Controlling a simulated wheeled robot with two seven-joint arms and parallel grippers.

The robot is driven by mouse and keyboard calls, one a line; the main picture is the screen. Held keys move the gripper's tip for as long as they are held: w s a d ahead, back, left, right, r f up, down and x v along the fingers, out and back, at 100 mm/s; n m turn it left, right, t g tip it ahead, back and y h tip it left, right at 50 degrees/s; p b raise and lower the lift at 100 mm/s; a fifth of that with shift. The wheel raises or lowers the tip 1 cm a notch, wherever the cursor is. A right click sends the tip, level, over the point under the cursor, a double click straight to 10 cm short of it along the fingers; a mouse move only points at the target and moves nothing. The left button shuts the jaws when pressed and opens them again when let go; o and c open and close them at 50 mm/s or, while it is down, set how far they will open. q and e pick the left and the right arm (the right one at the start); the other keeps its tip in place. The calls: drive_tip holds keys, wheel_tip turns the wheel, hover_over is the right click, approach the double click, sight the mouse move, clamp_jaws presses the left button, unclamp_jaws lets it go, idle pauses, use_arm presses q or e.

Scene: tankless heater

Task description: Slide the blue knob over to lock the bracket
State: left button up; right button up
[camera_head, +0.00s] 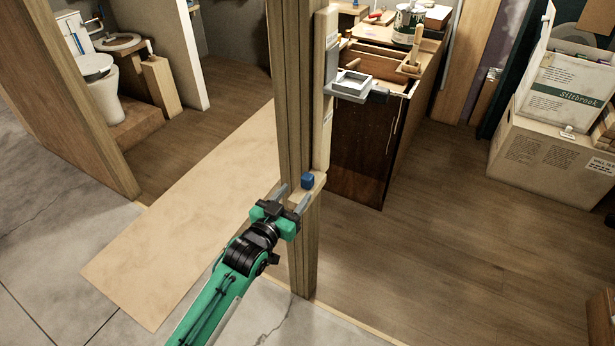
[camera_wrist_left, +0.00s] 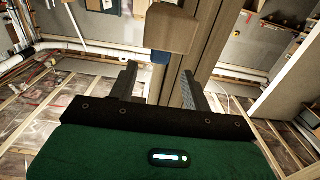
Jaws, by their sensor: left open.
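The small blue knob (camera_head: 307,181) sits on a short wooden piece (camera_head: 319,181) at the front of the wooden post (camera_head: 296,110). In the left wrist view the blue knob (camera_wrist_left: 160,58) shows partly, below a wooden block (camera_wrist_left: 172,28) that hides some of it. My left gripper (camera_head: 294,196) is open, its fingers pointing at the post just below and left of the knob. In the left wrist view the fingers (camera_wrist_left: 158,88) are apart with nothing held between them. I cannot tell whether a finger touches the wood. A grey bracket (camera_head: 352,84) is fixed higher on the post.
A dark wooden cabinet (camera_head: 362,150) with cans and tools on top stands behind the post. Cardboard boxes (camera_head: 552,150) are at the right. A partition wall (camera_head: 75,90) and a toilet (camera_head: 97,85) are at the left. Floor right of the post is clear.

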sight(305, 182)
use_arm(q)
drive_tip(key=x, duration=0.7)
drive_tip(key=shift+w+d+p, duration=0.25)
drive_tip(key=shift+w+p, duration=0.1)
clamp_jaws()
